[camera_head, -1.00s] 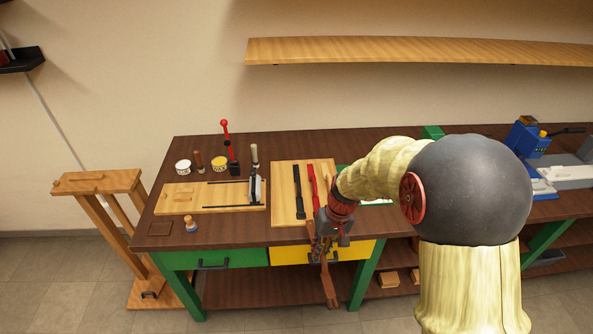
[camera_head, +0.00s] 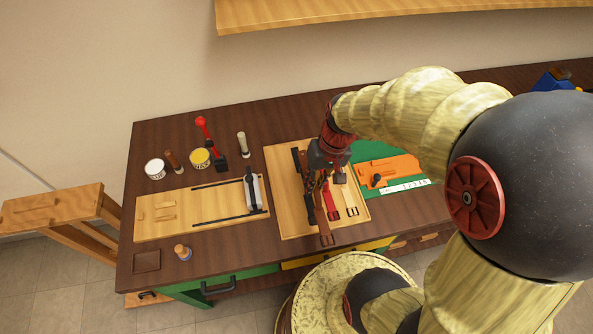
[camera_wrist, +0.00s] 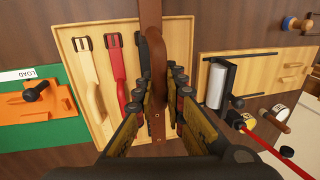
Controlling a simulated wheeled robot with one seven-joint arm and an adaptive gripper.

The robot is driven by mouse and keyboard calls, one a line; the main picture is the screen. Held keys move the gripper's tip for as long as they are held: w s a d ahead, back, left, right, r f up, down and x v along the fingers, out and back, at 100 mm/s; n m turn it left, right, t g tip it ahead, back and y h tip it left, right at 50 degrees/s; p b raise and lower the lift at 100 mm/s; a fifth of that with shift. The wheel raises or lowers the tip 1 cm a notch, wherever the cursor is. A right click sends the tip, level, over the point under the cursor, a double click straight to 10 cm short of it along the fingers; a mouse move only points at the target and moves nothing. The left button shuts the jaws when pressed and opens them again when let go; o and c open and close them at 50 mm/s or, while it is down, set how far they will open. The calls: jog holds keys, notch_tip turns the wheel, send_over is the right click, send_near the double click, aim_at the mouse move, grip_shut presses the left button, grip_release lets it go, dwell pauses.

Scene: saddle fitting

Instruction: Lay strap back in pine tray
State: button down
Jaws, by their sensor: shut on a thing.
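A brown strap (camera_head: 324,225) hangs from my gripper (camera_head: 327,180), which is shut on it over the pine tray (camera_head: 286,200). In the wrist view the brown strap (camera_wrist: 151,18) runs between the fingers (camera_wrist: 158,85) and stands nearer the camera than the tray floor (camera_wrist: 182,40). A cream strap (camera_wrist: 88,62), a red strap (camera_wrist: 116,60) and a black strap, partly hidden, lie side by side in the tray. I cannot tell whether the brown strap touches the tray.
A green mat with an orange piece (camera_head: 392,168) adjoins the tray on the right. A pine board (camera_head: 170,207) with a clamp-like tool (camera_head: 251,190) lies left. Pots (camera_head: 154,169) and upright handled tools stand behind it. Bare tray floor shows on the left.

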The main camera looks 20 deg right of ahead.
jog(key=w+a+f, duration=0.1)
jog(key=w+f, duration=0.1)
jog(key=w, duration=0.1)
jog(key=w+a+f+b, duration=0.1)
jog(key=w+f, duration=0.2)
jog(key=w, duration=0.1)
jog(key=w+a+f+b, duration=0.1)
jog(key=w+f, duration=0.2)
jog(key=w, duration=0.1)
jog(key=shift+w+a+f, duration=0.1)
jog(key=shift+w+f, duration=0.1)
jog(key=shift+f, duration=0.05)
jog(key=shift+w+a+f+b, duration=0.1)
jog(key=shift+f+b, duration=0.15)
jog(key=shift+f, duration=0.4)
jog(key=shift+w+d+f+b, duration=0.15)
jog(key=shift+f+b, duration=0.1)
jog(key=shift+f, duration=0.45)
jog(key=shift+w+a+f+b, duration=0.15)
jog(key=shift+f+b, duration=0.1)
jog(key=shift+f, duration=0.4)
jog(key=shift+f, duration=0.15)
jog(key=c, duration=1.8)
grip_release()
jog(key=shift+c, duration=0.2)
